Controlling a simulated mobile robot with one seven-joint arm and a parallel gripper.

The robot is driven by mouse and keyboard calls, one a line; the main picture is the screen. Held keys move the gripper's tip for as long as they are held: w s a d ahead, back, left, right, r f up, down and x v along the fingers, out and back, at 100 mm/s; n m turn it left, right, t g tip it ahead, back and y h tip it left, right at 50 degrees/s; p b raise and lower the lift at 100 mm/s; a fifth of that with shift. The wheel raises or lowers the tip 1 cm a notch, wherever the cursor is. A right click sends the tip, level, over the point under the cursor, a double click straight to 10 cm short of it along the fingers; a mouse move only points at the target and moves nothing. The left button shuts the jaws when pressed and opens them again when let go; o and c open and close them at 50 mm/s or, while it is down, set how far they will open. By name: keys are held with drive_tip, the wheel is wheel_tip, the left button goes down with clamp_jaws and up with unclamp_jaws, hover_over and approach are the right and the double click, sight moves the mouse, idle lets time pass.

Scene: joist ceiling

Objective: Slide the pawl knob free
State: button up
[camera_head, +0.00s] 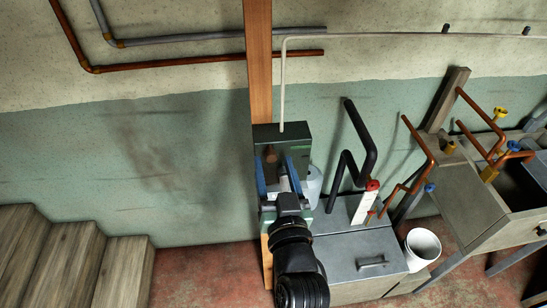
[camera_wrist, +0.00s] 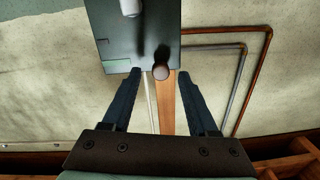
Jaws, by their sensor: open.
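A dark green box (camera_head: 291,134) is fixed to the wooden post, with a small green label on its face. It also fills the top middle of the wrist view (camera_wrist: 112,45). A round dark brown knob (camera_wrist: 161,71), which looks like the pawl knob, sits at the box's edge in the wrist view. My gripper (camera_wrist: 160,74) is open, its blue-grey fingers on either side of the knob in that view. I cannot tell whether they touch it or how far it lies beyond the tips. In the head view my gripper (camera_head: 276,162) is in front of the box and hides its lower part.
The wooden post (camera_head: 259,60) rises behind the box. A grey metal chest (camera_head: 352,255) with black bent pipes stands at right, beside a white bucket (camera_head: 422,247) and a workbench (camera_head: 460,190) with copper pipes. Wooden steps (camera_head: 60,255) are at left. The wall between is clear.

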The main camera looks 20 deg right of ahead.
drive_tip(key=shift+w+d, duration=0.1)
drive_tip(key=shift+w, duration=0.5)
clamp_jaws()
idle(1.1)
